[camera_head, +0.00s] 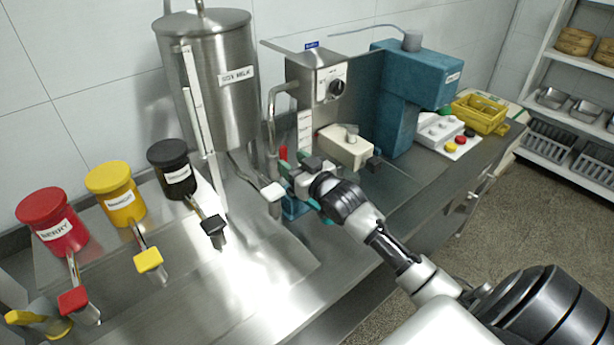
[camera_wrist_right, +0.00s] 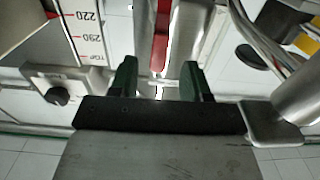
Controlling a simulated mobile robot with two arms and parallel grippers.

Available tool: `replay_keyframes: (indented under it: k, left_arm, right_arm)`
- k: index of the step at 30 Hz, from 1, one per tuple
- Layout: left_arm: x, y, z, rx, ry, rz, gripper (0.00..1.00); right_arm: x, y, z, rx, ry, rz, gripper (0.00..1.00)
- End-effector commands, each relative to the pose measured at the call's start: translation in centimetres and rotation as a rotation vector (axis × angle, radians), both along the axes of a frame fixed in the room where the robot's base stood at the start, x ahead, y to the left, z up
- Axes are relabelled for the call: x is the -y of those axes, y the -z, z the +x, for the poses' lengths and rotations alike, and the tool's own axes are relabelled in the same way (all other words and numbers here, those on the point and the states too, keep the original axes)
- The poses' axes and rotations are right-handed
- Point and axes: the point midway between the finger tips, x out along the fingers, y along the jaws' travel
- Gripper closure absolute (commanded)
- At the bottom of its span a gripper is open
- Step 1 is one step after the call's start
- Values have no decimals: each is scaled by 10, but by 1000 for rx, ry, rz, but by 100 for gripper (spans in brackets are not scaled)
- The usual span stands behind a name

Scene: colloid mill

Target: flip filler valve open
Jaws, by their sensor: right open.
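The filler (camera_head: 315,85) is a steel box with a dial and a bent pipe beside the large steel tank. A small red lever (camera_head: 283,153), apparently the filler valve's handle, stands upright just beyond my right gripper (camera_head: 287,164). In the right wrist view the red lever (camera_wrist_right: 161,38) is ahead, roughly in line with the gap between the green fingertips (camera_wrist_right: 158,78). The right gripper is open with nothing held. Contact with the lever cannot be told. The lever's lower end is partly hidden by the fingers. My left gripper is out of view.
The steel tank (camera_head: 208,75) and its white-tipped tap (camera_head: 271,192) are left of the gripper. Red (camera_head: 52,222), yellow (camera_head: 115,193) and black (camera_head: 174,170) canisters stand further left. A blue machine (camera_head: 400,110) stands right.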

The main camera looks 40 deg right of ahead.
Motion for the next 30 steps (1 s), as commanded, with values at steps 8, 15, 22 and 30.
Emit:
replay_keyframes:
  k: [8,15,22,30]
  left_arm:
    - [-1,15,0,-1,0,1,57]
    - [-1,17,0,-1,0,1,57]
    - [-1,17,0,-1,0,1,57]
    - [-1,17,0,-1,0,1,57]
  right_arm:
    - [3,3,-49,-2,-1,-1,52]
    - [4,0,-62,1,-1,-1,52]
    - [4,-1,-62,1,-1,-1,52]
    - [4,0,-62,-2,-1,0,52]
